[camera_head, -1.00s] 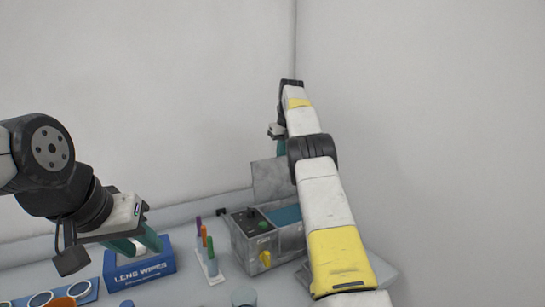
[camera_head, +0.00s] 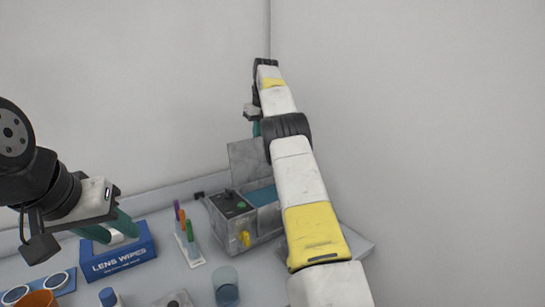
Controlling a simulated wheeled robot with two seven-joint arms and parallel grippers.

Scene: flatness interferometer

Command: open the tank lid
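The grey lid (camera_head: 246,160) stands raised, nearly upright, at the tank's back edge. My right arm crosses in front of the tank's right side and partly hides it. My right gripper (camera_head: 256,128) is above the lid, mostly behind my arm; only a bit of teal finger shows. My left gripper (camera_head: 108,229) has its teal fingers apart and empty, over the lens wipes box, far left of the tank.
The blue lens wipes box (camera_head: 118,259) stands under my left gripper. A white rack (camera_head: 189,252) with coloured pens is left of the tank. A clear beaker (camera_head: 227,288), a blue-capped bottle (camera_head: 108,297) and an orange cup (camera_head: 36,299) are in front. Walls close off the back and right.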

